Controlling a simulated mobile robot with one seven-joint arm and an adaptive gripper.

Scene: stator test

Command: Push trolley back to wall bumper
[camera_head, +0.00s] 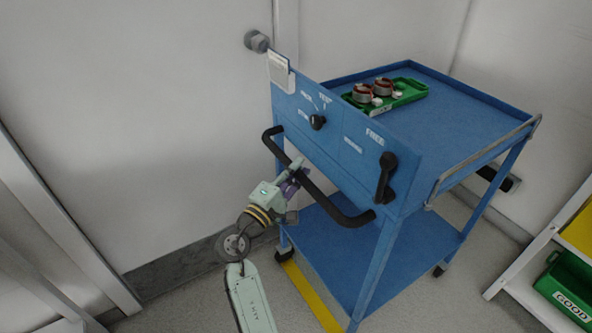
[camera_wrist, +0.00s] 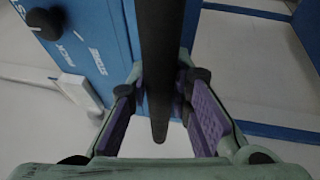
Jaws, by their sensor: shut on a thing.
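The blue trolley (camera_head: 432,102) stands upright on the grey floor with its control panel (camera_head: 340,130) facing me. A black handle bar (camera_head: 328,203) runs along the front of the panel. My gripper (camera_head: 294,176) is shut on the handle bar, left of its middle. In the wrist view the bar (camera_wrist: 161,35) passes between the purple finger pads of my gripper (camera_wrist: 162,88). A black block (camera_head: 497,179), which looks like a bumper, is on the wall behind the trolley and partly hidden by its frame. I cannot tell the gap between them.
A green tray (camera_head: 408,97) with two copper-wound parts lies on the trolley top. A black lever (camera_head: 386,176) hangs beside the "FREE" label. A yellow floor strip (camera_head: 312,294) runs under the trolley. A white shelf with a green "GOOD" bin (camera_head: 568,283) stands close at right.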

